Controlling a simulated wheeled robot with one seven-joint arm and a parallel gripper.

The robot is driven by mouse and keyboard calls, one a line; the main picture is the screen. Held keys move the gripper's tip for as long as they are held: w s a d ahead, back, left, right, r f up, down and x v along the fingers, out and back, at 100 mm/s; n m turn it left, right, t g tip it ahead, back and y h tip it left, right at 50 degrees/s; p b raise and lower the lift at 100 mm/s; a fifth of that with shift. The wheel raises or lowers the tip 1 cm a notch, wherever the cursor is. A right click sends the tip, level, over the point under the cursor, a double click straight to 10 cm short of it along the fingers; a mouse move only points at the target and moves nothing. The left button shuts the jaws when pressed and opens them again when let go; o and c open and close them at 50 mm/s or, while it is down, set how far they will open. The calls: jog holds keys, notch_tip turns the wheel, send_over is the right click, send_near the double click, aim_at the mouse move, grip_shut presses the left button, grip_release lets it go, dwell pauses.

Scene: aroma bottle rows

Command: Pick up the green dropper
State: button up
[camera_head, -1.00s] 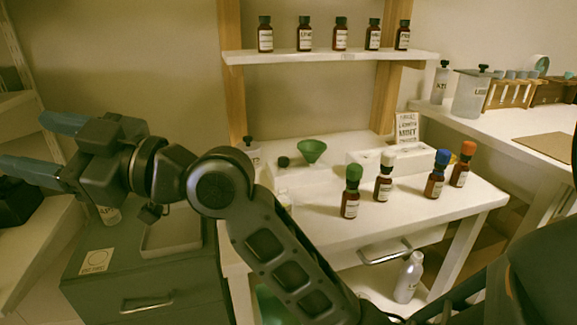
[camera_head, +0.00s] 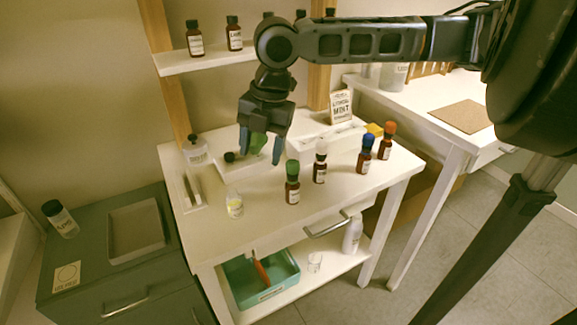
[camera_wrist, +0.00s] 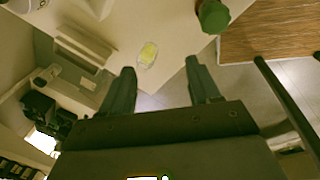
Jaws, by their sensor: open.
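The green dropper (camera_head: 292,168) tops a brown bottle with a white label, upright on the white table. A green round cap (camera_wrist: 212,16), likely the same one, shows at the top right of the wrist view. My gripper (camera_head: 260,147) is open and empty, pointing down above the table, left of and behind the green-topped bottle. Its fingers also show in the wrist view (camera_wrist: 160,70), apart from the cap.
A small beaker with yellow contents (camera_head: 235,205) stands left of the green-topped bottle. A white box (camera_head: 305,148) lies behind the bottles. The shelf (camera_head: 205,61) is above. The table front is mostly clear.

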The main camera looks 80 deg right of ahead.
aim_at(293, 162)
jog(key=s+d, duration=0.1)
jog(key=s, duration=0.1)
jog(key=s+d+g, duration=0.1)
jog(key=s, duration=0.1)
jog(key=s+d+g, duration=0.1)
jog(key=s, duration=0.1)
jog(key=shift+s+d+r+h, duration=0.15)
jog(key=shift+d+h, duration=0.05)
jog(key=shift+h, duration=0.1)
jog(key=shift+s+f, duration=0.1)
jog(key=shift+f, duration=0.25)
jog(key=shift+w+a+f+p, duration=0.1)
jog(key=shift+w+f+p, duration=0.1)
jog(key=shift+f, duration=1.55)
jog(key=shift+w+f+p, duration=0.1)
jog(key=shift+f+p, duration=0.1)
jog(key=shift+f, duration=1.5)
jog(key=c, duration=0.7)
